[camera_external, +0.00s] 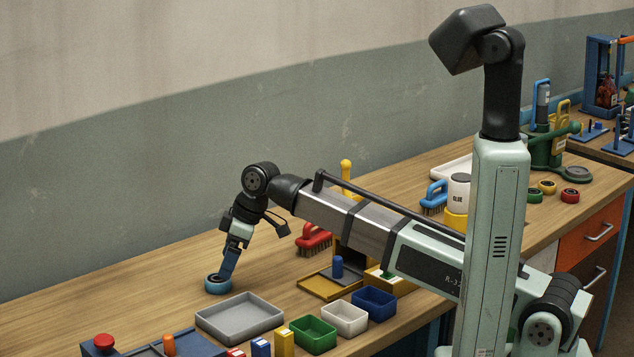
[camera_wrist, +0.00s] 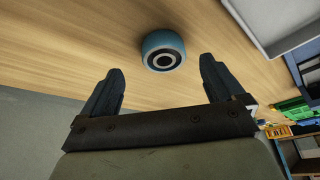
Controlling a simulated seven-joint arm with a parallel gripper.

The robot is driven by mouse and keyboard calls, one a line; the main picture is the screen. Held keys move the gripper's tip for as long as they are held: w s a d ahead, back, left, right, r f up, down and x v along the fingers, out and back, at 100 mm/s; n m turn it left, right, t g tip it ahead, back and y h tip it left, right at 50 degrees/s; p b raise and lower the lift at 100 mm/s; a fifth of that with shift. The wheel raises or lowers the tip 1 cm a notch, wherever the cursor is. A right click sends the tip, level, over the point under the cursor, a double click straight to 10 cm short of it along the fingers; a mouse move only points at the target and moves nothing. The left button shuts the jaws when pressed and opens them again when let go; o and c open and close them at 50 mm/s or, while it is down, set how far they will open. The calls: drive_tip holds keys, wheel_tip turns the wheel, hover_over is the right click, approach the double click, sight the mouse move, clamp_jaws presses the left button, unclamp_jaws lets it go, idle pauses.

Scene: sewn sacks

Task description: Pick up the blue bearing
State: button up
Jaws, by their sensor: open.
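The blue bearing (camera_external: 217,284) is a short round ring with a dark centre, lying flat on the wooden bench left of the grey tray. In the wrist view the bearing (camera_wrist: 163,50) lies beyond the fingertips, roughly centred between them. My gripper (camera_external: 226,274) points down at the bearing from above. In the wrist view my gripper (camera_wrist: 161,68) has its two dark fingers spread wide with nothing between them. Whether a fingertip touches the bearing cannot be told from the external view.
A grey tray (camera_external: 239,334) stands right of the bearing. Green (camera_external: 314,346), white (camera_external: 345,330) and blue (camera_external: 374,314) bins line the front edge. A red brush (camera_external: 313,239) lies farther back. The bench (camera_external: 130,290) left of the bearing is clear.

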sight(217, 278)
drive_tip(key=x, duration=0.5)
drive_tip(key=shift+s+a+r, duration=0.2)
drive_tip(key=shift+s+a, duration=0.05)
drive_tip(key=c, duration=1.4)
